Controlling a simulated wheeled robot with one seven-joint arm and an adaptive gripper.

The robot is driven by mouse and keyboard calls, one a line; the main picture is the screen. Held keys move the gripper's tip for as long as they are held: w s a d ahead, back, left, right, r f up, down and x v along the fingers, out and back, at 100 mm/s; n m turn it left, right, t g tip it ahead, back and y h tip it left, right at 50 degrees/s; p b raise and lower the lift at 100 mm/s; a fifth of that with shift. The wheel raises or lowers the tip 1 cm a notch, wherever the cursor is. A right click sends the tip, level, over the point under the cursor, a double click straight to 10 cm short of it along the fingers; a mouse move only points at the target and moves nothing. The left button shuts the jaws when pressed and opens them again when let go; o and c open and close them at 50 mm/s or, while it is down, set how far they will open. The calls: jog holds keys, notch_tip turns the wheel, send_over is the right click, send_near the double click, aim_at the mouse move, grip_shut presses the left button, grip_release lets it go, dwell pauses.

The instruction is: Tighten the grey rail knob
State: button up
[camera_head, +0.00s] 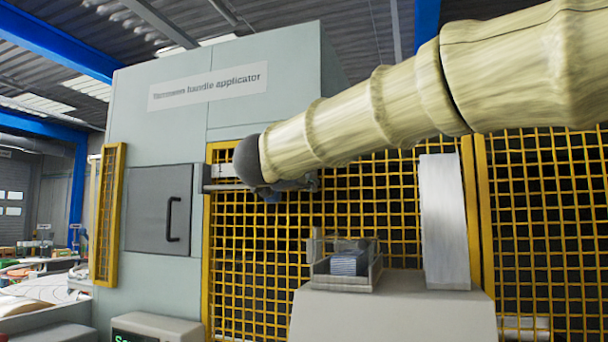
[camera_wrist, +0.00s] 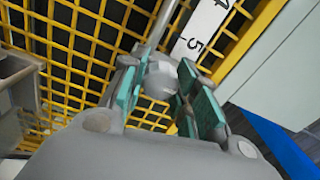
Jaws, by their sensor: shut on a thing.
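The grey rail knob (camera_wrist: 160,80) is a pale faceted knob in the wrist view, at the foot of a thin grey rod. My gripper (camera_wrist: 160,90) has its teal finger pads on both sides of the knob and is shut on it. In the head view my gripper (camera_head: 285,187) is at the end of my arm, in front of the yellow mesh guard. The knob is hidden there behind my arm and gripper. A light rail (camera_head: 220,171) shows just left of my wrist. A white scale strip (camera_wrist: 205,28) marked 4 and 5 lies beside the knob.
The yellow mesh guard (camera_head: 250,270) stands close behind my gripper. A grey machine cabinet (camera_head: 150,130) with a dark handled door (camera_head: 158,210) is at left. Below right, a small tray (camera_head: 320,267) with a striped stack stands on a grey housing (camera_head: 395,315), beside a pale upright panel (camera_head: 443,220).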

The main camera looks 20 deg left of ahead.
jog(key=o, duration=1)
jog(key=shift+o, duration=0.2)
jog(key=shift+s, duration=0.1)
jog(key=s, duration=1.2)
jog(key=shift+a+f, duration=0.25)
